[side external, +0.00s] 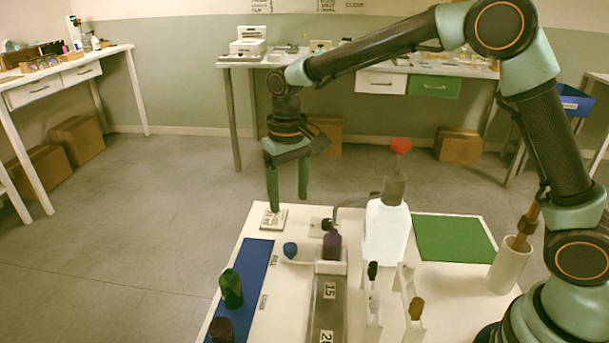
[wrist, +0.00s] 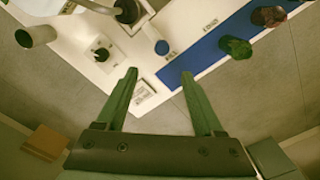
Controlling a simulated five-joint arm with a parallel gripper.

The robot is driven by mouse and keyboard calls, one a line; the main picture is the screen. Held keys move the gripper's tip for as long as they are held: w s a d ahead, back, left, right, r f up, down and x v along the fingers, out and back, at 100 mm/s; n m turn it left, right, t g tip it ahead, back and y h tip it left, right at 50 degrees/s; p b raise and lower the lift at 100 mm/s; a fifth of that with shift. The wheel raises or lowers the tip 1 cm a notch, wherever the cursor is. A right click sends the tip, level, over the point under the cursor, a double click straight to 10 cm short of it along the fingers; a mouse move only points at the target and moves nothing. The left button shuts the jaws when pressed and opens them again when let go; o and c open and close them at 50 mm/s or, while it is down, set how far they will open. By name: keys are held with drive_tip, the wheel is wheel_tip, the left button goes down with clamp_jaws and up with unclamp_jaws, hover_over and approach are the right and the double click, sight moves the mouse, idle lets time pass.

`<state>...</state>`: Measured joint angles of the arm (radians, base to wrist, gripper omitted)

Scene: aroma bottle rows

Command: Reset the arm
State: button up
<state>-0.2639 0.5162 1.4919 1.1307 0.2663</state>
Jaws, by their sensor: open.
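My gripper (side external: 288,203) hangs pointing down over the far left corner of the white table, above a small labelled card (side external: 273,219). Its two green fingers are apart with nothing between them. In the wrist view my gripper (wrist: 160,75) also shows open and empty, with the table edge and floor beyond the fingers. My arm reaches out from its base at the lower right of the side view.
A blue strip (side external: 243,285) carries a green bottle (side external: 231,289) and a dark reddish bottle (side external: 222,330).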

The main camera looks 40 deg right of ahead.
drive_tip(key=s+d+r+t, duration=0.3)
drive_tip(key=s+d+r, duration=0.4)
drive_tip(key=r, duration=0.2)
drive_tip(key=s+d+t, duration=0.2)
drive_tip(key=s+d, duration=0.3)
drive_tip(key=s, duration=0.5)
drive_tip(key=shift+d+r+t, duration=0.15)
drive_tip(key=shift+t, duration=0.15)
